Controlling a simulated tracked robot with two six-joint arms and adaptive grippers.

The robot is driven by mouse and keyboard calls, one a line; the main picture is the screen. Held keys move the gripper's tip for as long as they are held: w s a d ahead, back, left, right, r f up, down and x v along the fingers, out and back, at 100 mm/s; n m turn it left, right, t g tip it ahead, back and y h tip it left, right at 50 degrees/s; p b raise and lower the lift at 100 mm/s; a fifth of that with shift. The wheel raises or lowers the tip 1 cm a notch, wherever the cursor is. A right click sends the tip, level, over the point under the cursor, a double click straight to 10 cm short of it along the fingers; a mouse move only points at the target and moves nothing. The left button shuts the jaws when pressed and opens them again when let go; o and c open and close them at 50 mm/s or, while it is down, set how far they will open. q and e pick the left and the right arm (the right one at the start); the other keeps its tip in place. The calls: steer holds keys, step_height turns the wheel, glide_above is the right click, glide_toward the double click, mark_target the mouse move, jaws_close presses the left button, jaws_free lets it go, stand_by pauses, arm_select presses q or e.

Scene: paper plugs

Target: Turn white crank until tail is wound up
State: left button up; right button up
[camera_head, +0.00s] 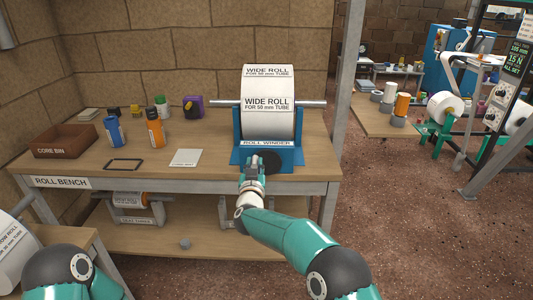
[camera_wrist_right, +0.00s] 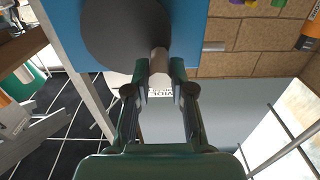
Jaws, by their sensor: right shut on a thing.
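The blue roll winder (camera_head: 287,156) stands at the bench's front edge, with a wide white paper roll (camera_head: 268,112) on a horizontal bar above it. My right gripper (camera_head: 257,165) is in front of the winder, beside its dark round disc (camera_head: 279,163). In the right wrist view, my right gripper (camera_wrist_right: 160,80) is shut on the pale crank handle (camera_wrist_right: 159,60), which stands out by the dark disc (camera_wrist_right: 120,28). The fingertips hide part of the handle. I cannot make out a loose paper tail. My left gripper is outside the head view; only my left arm shows at lower left.
On the roll bench (camera_head: 230,135) are a brown core bin (camera_head: 68,140), a blue bottle (camera_head: 113,131), an orange bottle (camera_head: 155,130), a black frame (camera_head: 124,165) and a pale card (camera_head: 185,157). A metal post (camera_head: 346,100) stands right of the winder.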

steer(key=shift+o, duration=0.8)
steer(key=shift+c, duration=0.8)
steer(key=shift+d+r, duration=0.2)
steer(key=shift+d, duration=0.4)
steer(key=shift+o, duration=1.3)
steer(key=o, duration=0.5)
steer(key=shift+c, duration=0.2)
steer(key=shift+a, duration=0.1)
